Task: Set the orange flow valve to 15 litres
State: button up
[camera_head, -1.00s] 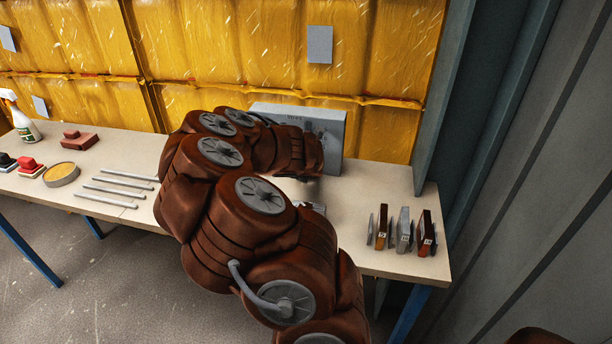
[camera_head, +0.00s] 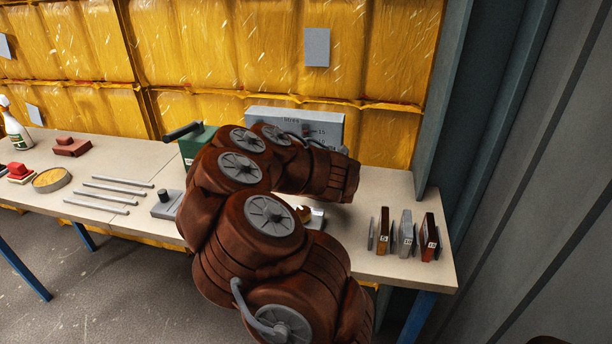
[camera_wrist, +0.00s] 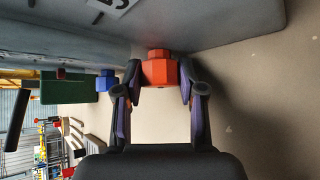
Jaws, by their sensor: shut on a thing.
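The orange flow valve (camera_wrist: 160,72) is a faceted orange-red knob at the grey surface in the wrist view. My gripper (camera_wrist: 160,94) is shut on it, with one finger on each side. The grey panel (camera_head: 260,114) stands at the back of the bench in the head view, with "litres" and "15" lettering partly showing. My arm hides its lower part and the valve there. A blue knob (camera_wrist: 106,80) shows beside the orange one in the wrist view. The valve's setting cannot be read.
Several rods (camera_head: 108,191) lie further left. Several upright plates (camera_head: 406,234) stand at the bench's right end, near a grey wall.

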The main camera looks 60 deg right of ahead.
dwell(0.3)
jog(key=o, duration=1.1)
jog(key=shift+o, duration=0.2)
jog(key=shift+v, duration=4)
jog(key=shift+r, duration=0.1)
